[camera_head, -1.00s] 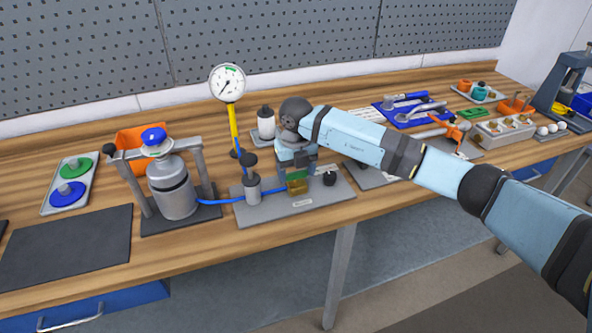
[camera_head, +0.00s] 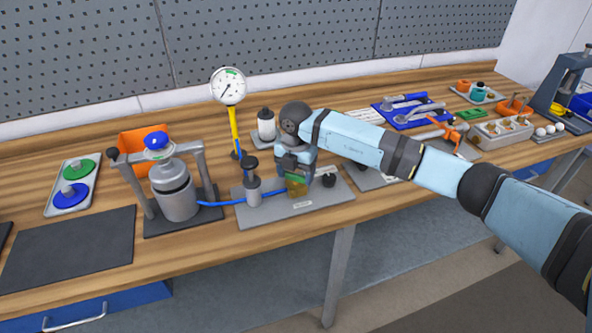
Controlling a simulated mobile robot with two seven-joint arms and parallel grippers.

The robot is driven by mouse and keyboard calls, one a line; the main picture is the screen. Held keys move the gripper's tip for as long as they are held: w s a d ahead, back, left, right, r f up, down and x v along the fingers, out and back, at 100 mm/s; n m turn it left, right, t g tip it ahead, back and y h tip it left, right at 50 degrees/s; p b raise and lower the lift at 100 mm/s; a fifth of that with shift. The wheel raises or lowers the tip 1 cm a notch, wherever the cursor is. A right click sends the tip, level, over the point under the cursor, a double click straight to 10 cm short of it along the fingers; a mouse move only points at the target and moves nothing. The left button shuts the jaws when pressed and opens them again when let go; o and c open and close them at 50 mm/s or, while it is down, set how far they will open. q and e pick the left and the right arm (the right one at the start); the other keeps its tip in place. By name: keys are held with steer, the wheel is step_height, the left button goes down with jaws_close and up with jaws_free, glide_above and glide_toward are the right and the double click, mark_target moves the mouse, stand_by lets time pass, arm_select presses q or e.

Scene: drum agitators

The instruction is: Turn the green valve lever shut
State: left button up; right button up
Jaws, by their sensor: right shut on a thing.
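The green valve lever (camera_head: 295,179) is mostly hidden under my right gripper; only a small green patch shows. It sits on a small brass valve body (camera_head: 298,190) on a grey base plate (camera_head: 265,214). My right gripper (camera_head: 295,172) comes in from the right, points down over the valve and is shut on the lever. Its fingers hide the lever's exact angle. My left gripper is not in view.
A grey cylinder with a black knob (camera_head: 253,189) stands just left of the valve, a black knob (camera_head: 328,180) just right. A pressure gauge (camera_head: 228,86) stands behind on a yellow stem. A blue hose (camera_head: 220,204) runs to a metal canister (camera_head: 176,192).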

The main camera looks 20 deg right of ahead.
mark_target(296, 174)
steer(key=m+p, duration=0.1)
steer(key=m, duration=0.2)
steer(key=shift+r+m, duration=0.1)
steer(key=shift+m, duration=0.3)
steer(key=shift+m+p, duration=0.55)
steer(key=shift+m, duration=0.65)
steer(key=shift+m+p, duration=0.5)
steer(key=shift+m, duration=0.9)
steer(key=o, duration=0.9)
steer(key=shift+o, duration=0.2)
step_height(296, 174, up, 14)
steer(key=b, duration=0.1)
